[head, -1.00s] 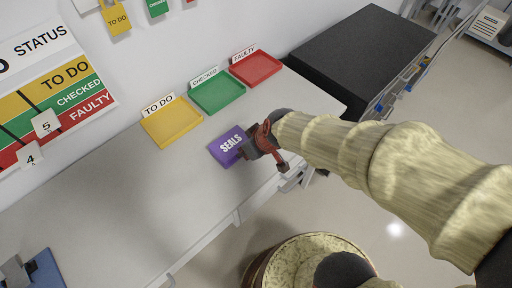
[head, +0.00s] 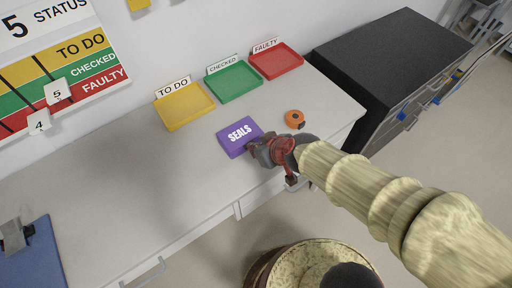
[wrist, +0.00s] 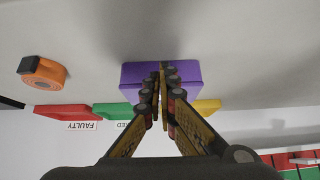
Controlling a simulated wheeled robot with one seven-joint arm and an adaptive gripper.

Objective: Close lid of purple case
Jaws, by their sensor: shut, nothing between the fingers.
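The purple case (head: 239,137) lies on the white table in front of the yellow and green trays. Its top, lettered "SEALS", faces up in the head view, and the lid looks down flat. My gripper (head: 262,150) is at the case's right end, close to it or touching; I cannot tell which. In the wrist view my gripper (wrist: 162,80) has its fingers together and empty, in front of the purple case (wrist: 188,78). The fingers hide the middle of the case there.
An orange round object (head: 294,119) sits right of the case. The yellow tray (head: 185,107), green tray (head: 234,82) and red tray (head: 276,62) line the wall. A black-topped cabinet (head: 390,50) stands right of the table. The table's left half is mostly clear, with a blue clipboard (head: 35,255).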

